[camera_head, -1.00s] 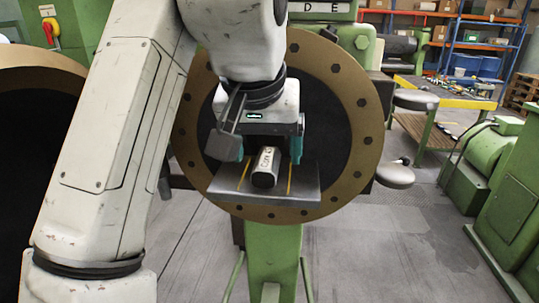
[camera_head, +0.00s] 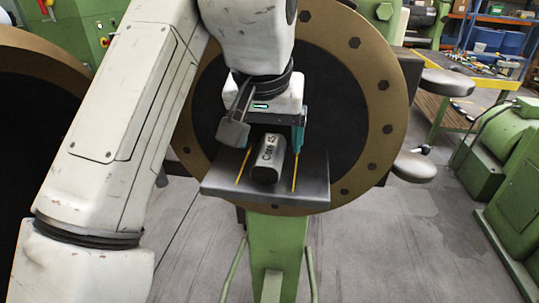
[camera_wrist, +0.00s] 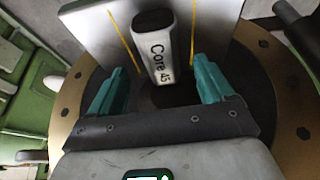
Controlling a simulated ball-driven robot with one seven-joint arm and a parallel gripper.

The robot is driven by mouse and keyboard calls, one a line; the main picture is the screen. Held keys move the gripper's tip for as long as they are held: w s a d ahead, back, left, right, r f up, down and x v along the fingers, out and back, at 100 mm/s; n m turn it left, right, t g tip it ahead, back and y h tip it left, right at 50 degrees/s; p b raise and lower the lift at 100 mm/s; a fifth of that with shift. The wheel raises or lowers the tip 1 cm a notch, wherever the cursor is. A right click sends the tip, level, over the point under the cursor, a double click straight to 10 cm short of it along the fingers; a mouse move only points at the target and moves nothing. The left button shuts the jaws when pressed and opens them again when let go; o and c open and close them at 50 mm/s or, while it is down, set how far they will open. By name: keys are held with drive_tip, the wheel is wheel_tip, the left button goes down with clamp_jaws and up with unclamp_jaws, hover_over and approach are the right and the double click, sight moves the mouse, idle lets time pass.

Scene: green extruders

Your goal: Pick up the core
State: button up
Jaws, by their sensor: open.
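The core (camera_head: 268,160) is a grey-white rounded block with a dark front end, marked "Core". It lies on a grey metal plate (camera_head: 315,180) between two yellow lines. In the wrist view the core (camera_wrist: 158,52) reads "Core 45" and lies between and ahead of the two teal fingers. My gripper (camera_wrist: 157,80) is open and empty, with one finger off each side of the core and neither seen touching it. In the head view my gripper (camera_head: 270,138) is just behind the core, and its left finger is mostly hidden.
A large round brown-rimmed disc (camera_head: 390,100) with bolts stands right behind the plate. A green post (camera_head: 272,245) is below the plate. Grey rounded pads (camera_head: 447,82) stick out at right. Green machinery (camera_head: 515,170) and a workbench stand farther right. Grey floor is open in front.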

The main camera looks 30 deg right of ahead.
sight(269, 150)
drive_tip(key=shift+x, duration=2.15)
drive_tip(key=shift+s+a+f, duration=0.1)
drive_tip(key=shift+a+f, duration=0.05)
drive_tip(key=shift+c, duration=0.4)
drive_tip(key=c, duration=1.3)
